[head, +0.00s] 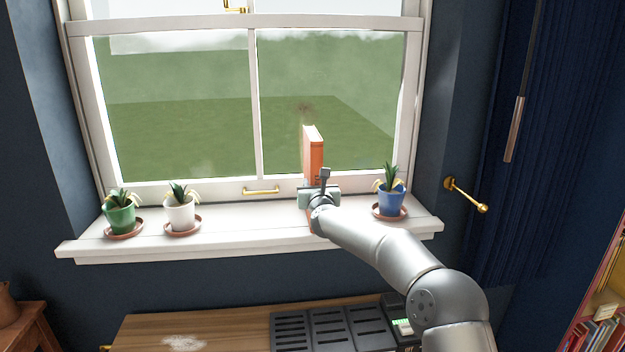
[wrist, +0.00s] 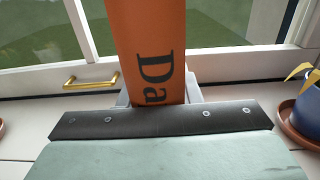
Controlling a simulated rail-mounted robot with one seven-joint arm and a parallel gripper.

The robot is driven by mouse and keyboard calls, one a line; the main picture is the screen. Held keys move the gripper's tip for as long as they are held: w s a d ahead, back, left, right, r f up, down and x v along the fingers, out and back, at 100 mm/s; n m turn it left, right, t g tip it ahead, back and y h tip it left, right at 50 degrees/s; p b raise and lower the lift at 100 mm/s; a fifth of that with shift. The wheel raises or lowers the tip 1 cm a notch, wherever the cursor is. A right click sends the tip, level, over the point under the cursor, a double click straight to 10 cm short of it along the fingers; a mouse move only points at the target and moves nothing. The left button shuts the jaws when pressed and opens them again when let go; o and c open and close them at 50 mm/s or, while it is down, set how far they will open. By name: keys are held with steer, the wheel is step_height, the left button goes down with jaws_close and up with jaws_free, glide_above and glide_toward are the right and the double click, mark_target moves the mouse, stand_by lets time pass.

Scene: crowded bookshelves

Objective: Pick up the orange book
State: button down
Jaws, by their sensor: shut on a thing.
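The orange book (head: 314,155) stands upright in front of the window above the white sill. In the wrist view the spine of the orange book (wrist: 147,50) fills the upper middle, with the dark letters "Da" near its lower end. My gripper (head: 318,188) is shut on the lower part of the book. In the wrist view my gripper (wrist: 160,104) shows light finger parts on both sides of the spine.
A blue pot (head: 390,200) with a plant stands close to the right of my gripper. A white pot (head: 180,216) and a green pot (head: 120,218) stand at the left of the sill (head: 250,232). The window (head: 200,120) is close behind the book.

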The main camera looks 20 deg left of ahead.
steer(key=shift+r, duration=0.4)
